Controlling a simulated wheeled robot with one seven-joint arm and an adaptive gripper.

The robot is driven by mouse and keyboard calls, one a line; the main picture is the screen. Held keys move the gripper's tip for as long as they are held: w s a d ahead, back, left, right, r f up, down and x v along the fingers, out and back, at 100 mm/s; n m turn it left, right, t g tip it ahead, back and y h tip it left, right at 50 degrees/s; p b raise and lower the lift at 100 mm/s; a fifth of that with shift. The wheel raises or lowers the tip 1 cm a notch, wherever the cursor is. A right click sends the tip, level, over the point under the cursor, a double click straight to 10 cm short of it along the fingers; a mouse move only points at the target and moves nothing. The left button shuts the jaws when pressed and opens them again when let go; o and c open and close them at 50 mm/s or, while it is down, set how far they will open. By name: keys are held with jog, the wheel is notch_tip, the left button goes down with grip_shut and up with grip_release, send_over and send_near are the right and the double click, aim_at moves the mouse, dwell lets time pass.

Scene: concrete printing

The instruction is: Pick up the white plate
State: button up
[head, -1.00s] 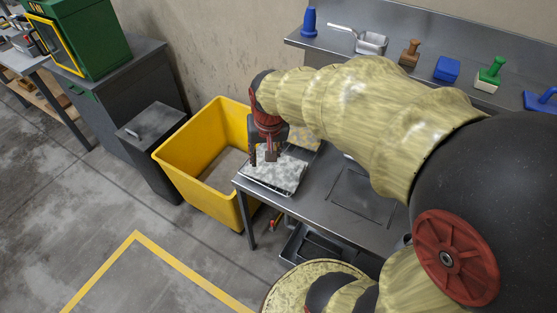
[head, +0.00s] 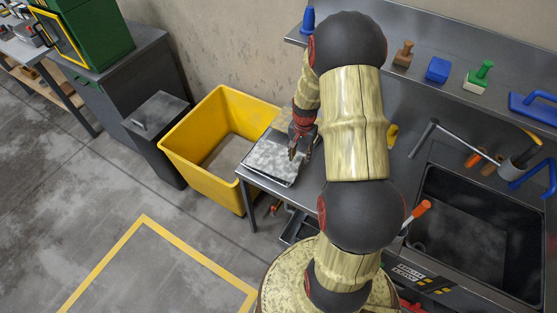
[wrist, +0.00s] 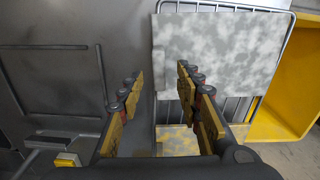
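The white plate (head: 270,158) is a flat, mottled white and grey square. It lies on a wire rack at the left end of the metal bench, and it also shows in the wrist view (wrist: 225,48). My gripper (head: 300,148) is at the plate's right side in the head view. In the wrist view my gripper (wrist: 159,80) is open with nothing between its fingers. Its two fingers show on either side of the plate's left edge there, the right one overlapping the plate. I cannot tell how high they are above it.
A yellowish mottled plate (wrist: 178,142) lies on the rack (wrist: 283,62) near the white one. A yellow bin (head: 190,166) stands left of the bench (head: 262,183). A sink (head: 470,235) is at the right. Tools line the back shelf (head: 400,32).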

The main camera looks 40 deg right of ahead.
aim_at(299, 161)
notch_tip(299, 161, down, 5)
jog(key=shift+s+a+r+b, duration=0.1)
jog(key=shift+s+b, duration=0.05)
jog(key=shift+b, duration=0.15)
jog(key=shift+c, duration=0.5)
jog(key=c, duration=0.7)
jog(key=shift+r, duration=0.1)
grip_shut()
